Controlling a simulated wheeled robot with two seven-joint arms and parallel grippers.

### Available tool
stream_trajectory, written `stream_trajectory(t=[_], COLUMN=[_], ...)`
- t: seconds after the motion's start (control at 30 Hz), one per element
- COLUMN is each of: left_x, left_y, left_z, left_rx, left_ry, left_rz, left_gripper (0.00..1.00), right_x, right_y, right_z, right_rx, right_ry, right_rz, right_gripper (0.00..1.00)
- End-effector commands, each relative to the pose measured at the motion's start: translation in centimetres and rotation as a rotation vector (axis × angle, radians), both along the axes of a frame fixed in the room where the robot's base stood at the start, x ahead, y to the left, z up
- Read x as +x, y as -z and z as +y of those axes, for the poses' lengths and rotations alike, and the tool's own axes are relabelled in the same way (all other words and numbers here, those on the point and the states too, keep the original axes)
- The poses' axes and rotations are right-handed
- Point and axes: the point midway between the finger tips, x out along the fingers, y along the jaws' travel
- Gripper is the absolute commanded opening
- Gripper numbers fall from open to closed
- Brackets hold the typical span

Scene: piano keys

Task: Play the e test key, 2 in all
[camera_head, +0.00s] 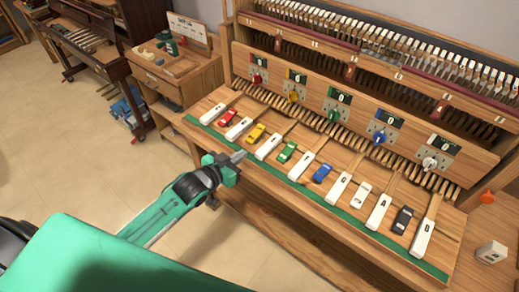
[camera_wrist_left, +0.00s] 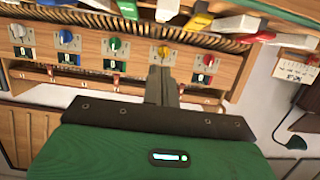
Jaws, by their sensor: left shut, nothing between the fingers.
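A row of white lettered keys runs along the sloping wooden key shelf. By its place in the row, the third white key from the left is the e test key (camera_head: 268,146); its letter is too small to read. Its end also shows at the top of the left wrist view (camera_wrist_left: 168,8). My left gripper (camera_head: 240,156) is shut and empty, its tips just in front of the near end of that key. A gap seems to separate them, but I cannot tell the height. The shut fingers (camera_wrist_left: 162,80) show in the left wrist view. My right gripper is not in view.
Coloured blocks lie between the white keys; a yellow block (camera_head: 256,133) and a green block (camera_head: 287,151) flank the e key. Behind stands a panel with coloured knobs and counters (camera_head: 343,98). A wooden workbench (camera_head: 170,85) stands left. Open floor (camera_head: 70,150) lies left of the key shelf.

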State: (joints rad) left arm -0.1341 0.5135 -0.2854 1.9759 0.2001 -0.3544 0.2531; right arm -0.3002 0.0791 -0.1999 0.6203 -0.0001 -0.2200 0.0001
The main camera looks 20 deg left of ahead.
Motion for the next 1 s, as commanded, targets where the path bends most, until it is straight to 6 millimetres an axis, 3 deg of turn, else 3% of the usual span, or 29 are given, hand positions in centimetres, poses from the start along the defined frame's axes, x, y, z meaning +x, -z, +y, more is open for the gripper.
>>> stream_trajectory(t=[0.47, 1.0], left_x=[0.6, 8.3], left_y=[-0.1, 1.8], left_z=[-0.2, -3.1], left_rx=[0.0, -0.001], left_ry=[0.001, 0.001], left_rz=[-0.003, -0.003], left_gripper=[0.0, 0.0], right_x=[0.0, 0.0], right_y=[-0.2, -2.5], right_z=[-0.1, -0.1], right_rx=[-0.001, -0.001], right_ry=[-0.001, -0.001], right_rz=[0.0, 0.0], right_gripper=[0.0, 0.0])
